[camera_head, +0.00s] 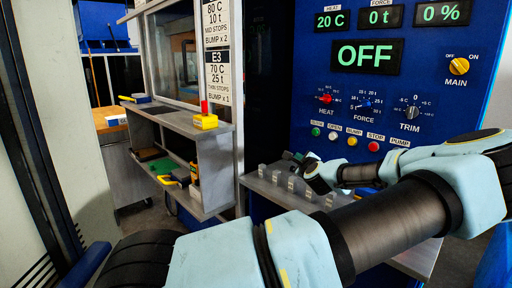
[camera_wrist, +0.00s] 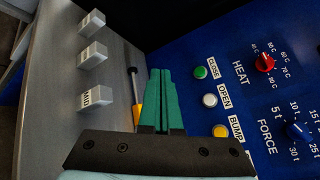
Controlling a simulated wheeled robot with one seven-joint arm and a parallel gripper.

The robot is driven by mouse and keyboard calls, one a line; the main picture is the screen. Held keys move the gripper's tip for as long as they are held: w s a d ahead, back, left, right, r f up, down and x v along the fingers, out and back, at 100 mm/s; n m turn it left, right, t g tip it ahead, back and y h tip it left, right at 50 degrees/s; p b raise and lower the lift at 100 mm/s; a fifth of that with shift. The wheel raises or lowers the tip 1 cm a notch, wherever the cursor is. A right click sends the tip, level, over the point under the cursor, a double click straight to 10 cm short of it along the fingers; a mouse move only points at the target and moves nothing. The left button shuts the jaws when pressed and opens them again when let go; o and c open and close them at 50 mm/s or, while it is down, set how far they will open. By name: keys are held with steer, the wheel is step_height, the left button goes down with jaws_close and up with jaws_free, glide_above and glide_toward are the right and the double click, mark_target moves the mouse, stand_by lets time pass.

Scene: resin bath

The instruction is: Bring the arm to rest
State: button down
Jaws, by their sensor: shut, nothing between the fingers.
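My arm reaches in from the bottom right of the head view. My gripper (camera_head: 292,157) is at its far end, in front of the lower left of the blue control panel (camera_head: 425,105) and above the grey ledge (camera_head: 255,184). In the wrist view my gripper (camera_wrist: 161,72) shows two green fingers side by side, shut and empty. They point up the picture, between the ledge and the panel's CLOSE, OPEN and BUMP buttons (camera_wrist: 209,100). I cannot tell whether the fingertips touch anything.
The panel display (camera_head: 366,55) reads OFF. Small pale blocks (camera_wrist: 92,54) stand along the ledge. A yellow-and-black tool (camera_wrist: 136,95) lies close behind the fingers.

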steer(key=s+a+f+n+g+y, duration=0.1)
steer(key=s+a+f+n+g, duration=0.5)
steer(key=a, duration=0.3)
steer(key=s+a+f+n+g+y, duration=0.1)
steer(key=s+a+f+n+g, duration=0.35)
steer(key=a+n, duration=0.4)
steer(key=s+a+r+n+g+h, duration=0.1)
steer(key=s+r+n, duration=0.3)
steer(key=s, duration=0.6)
steer(key=s+a+r+n+g+h, duration=0.2)
steer(key=s+r, duration=0.4)
steer(key=s, duration=0.4)
steer(key=shift+s+a+r+n+g, duration=0.2)
steer(key=shift+a+n+g, duration=0.4)
steer(key=shift+n, duration=0.65)
